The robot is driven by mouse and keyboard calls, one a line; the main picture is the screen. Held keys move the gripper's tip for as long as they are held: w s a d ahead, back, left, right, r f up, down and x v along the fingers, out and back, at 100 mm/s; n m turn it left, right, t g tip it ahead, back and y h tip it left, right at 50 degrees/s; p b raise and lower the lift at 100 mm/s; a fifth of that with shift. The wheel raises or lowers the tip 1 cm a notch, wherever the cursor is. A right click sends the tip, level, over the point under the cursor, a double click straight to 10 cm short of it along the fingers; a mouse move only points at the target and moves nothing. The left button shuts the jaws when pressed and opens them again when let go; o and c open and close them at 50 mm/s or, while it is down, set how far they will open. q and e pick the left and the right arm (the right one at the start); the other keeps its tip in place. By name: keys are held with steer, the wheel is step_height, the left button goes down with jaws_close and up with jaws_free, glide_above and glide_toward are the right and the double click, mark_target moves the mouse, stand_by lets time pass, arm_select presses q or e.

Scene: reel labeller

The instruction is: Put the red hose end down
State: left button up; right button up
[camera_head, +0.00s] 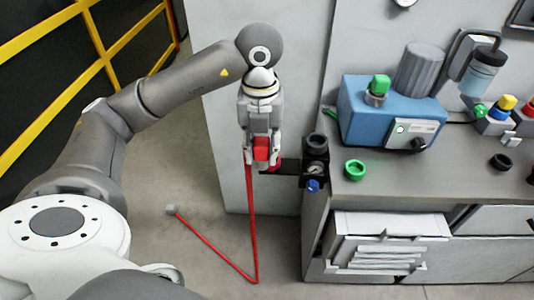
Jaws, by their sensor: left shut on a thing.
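My left gripper (262,150) points down in front of the grey panel, left of the bench's front left corner. It is shut on the red hose end (261,149), whose red block shows between the fingers. The red hose (251,220) hangs from there to the floor. It then bends and runs left to a small grey block (172,209) on the floor. The gripper hides part of the hose end. My right gripper is not in view.
A grey bench (400,185) stands at the right with a blue machine (365,108) and a green ring (355,169) on it. A dark fitting with a gauge (314,170) is mounted at its left edge. A yellow-framed fence (105,50) stands at the back left.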

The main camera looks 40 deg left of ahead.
arm_select(q)
steer(key=w+a+f, duration=0.1)
steer(key=w+f, duration=0.1)
steer(key=w, duration=0.1)
steer(key=w+a+f+p, duration=0.1)
steer(key=w+a+f, duration=0.1)
steer(key=w+f, duration=0.1)
steer(key=w+a+f+p, duration=0.1)
steer(key=w+f, duration=0.2)
steer(key=shift+w+a, duration=0.25)
steer(key=shift+w, duration=0.1)
steer(key=shift+w+f, duration=0.15)
steer(key=shift+f, duration=0.1)
step_height(320, 180, down, 3)
steer(key=shift+a+r+p, duration=0.1)
steer(key=shift+p, duration=0.9)
steer(key=shift+w+f, duration=0.1)
steer(key=shift+f, duration=0.15)
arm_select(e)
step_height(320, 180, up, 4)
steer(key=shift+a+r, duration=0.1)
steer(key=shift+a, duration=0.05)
arm_select(q)
steer(key=shift+f, duration=0.1)
steer(key=shift+f+b, duration=0.1)
steer(key=shift+b, duration=0.2)
steer(key=o, duration=1.1)
